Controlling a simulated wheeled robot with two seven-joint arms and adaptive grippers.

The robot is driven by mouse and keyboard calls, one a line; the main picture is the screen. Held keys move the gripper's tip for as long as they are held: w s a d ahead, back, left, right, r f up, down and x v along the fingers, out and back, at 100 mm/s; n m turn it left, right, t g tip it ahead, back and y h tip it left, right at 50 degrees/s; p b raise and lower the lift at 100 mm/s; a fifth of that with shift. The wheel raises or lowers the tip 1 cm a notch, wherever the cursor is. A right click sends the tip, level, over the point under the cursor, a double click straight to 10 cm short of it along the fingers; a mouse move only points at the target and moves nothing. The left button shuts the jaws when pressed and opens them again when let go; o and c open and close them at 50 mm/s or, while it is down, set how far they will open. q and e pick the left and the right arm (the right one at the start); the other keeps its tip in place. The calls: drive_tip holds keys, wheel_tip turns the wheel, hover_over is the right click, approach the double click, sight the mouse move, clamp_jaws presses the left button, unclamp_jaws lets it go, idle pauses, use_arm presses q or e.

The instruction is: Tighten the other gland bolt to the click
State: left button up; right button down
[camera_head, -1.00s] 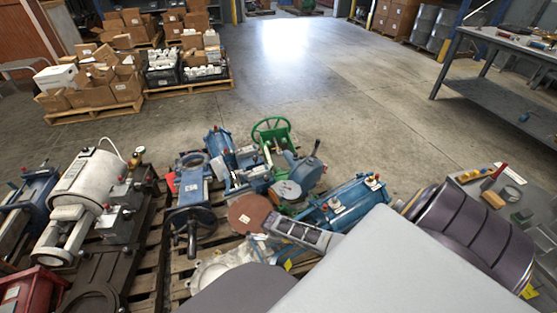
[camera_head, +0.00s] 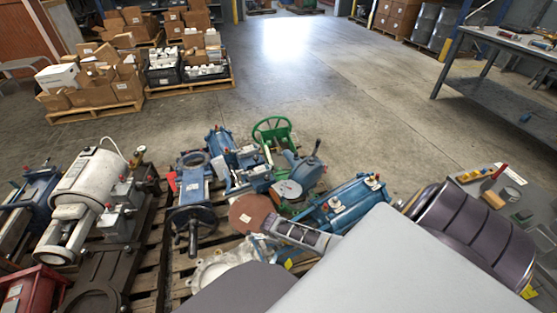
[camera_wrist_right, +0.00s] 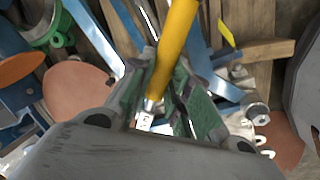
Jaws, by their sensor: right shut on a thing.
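In the right wrist view my right gripper (camera_wrist_right: 160,92) is shut on a yellow-handled tool (camera_wrist_right: 177,40). The tool is tilted, and its metal shaft shows between the dark green fingers. Its lower tip is hard to make out beside a small white patch. Bare metal bolts or nuts (camera_wrist_right: 257,112) show to the right of the fingers, apart from the tool. I cannot tell which is the gland bolt. In the head view the right gripper and tool cannot be made out. Blue valves (camera_head: 190,190) and a green handwheel (camera_head: 272,131) sit on the pallet. My left gripper is not in view.
A brown disc (camera_head: 251,213) and a blue cylinder (camera_head: 345,203) lie among the crowded pallet parts. A white pump (camera_head: 84,188) stands at left. Boxes (camera_head: 90,92) on pallets are behind. A grey workbench (camera_head: 500,92) stands at right. The middle floor is clear.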

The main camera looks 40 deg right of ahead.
drive_tip(key=shift+s+a+m+g+p, duration=0.1)
drive_tip(key=shift+s+a+m+p, duration=0.2)
drive_tip(key=shift+a+m, duration=0.25)
drive_tip(key=shift+s+a+m+g+p, duration=0.1)
drive_tip(key=shift+s+a+m+p, duration=0.2)
drive_tip(key=shift+a+m, duration=0.25)
drive_tip(key=shift+s+a+m+g+p, duration=0.1)
drive_tip(key=shift+s+a+m+p, duration=0.2)
drive_tip(key=shift+a, duration=0.4)
idle(1.4)
drive_tip(key=shift+s+a+f+m, duration=0.15)
drive_tip(key=shift+a+m, duration=0.65)
drive_tip(key=shift+a, duration=0.15)
idle(1.2)
drive_tip(key=shift+s+a+f+m+g+p, duration=0.1)
drive_tip(key=shift+a+m+g+p, duration=0.2)
drive_tip(key=shift+a+m, duration=1.1)
idle(1.2)
